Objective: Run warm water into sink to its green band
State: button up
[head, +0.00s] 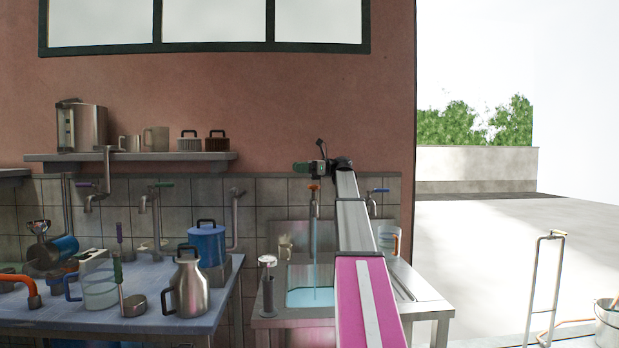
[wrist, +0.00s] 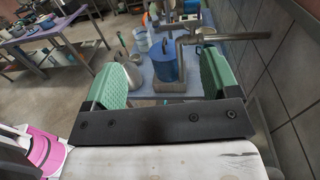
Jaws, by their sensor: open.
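The sink (head: 292,311) stands against the tiled wall in the head view, with pale blue water (head: 308,298) in its basin. A tap with an orange handle (head: 313,187) sends a stream (head: 313,240) down into it. A blue-handled tap (head: 379,190) is to the right, partly behind my arm. I cannot make out the green band on the sink. My gripper (head: 304,167) is raised just above the orange handle in the picture, apart from it. In the wrist view my gripper (wrist: 167,78) is open, its green fingers wide apart with nothing held.
A blue table (head: 150,276) at left carries a steel jug (head: 188,288), a blue canister (head: 207,243) and a clear jug (head: 98,280). A clear measuring jug (head: 389,241) stands right of the sink. A wall shelf (head: 130,157) holds several vessels. Open floor lies right.

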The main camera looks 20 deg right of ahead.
jog(key=shift+s+a+r, duration=0.2)
jog(key=shift+a+r, duration=0.3)
jog(key=shift+a, duration=0.25)
jog(key=shift+s+a+r, duration=0.2)
jog(key=shift+a+r, duration=0.25)
jog(key=shift+a, duration=0.35)
jog(key=shift+s+a+r, duration=0.2)
jog(key=shift+a+r, duration=0.3)
jog(key=shift+a, duration=0.25)
jog(key=shift+c, duration=0.5)
dwell(1.0)
jog(key=shift+f, duration=0.1)
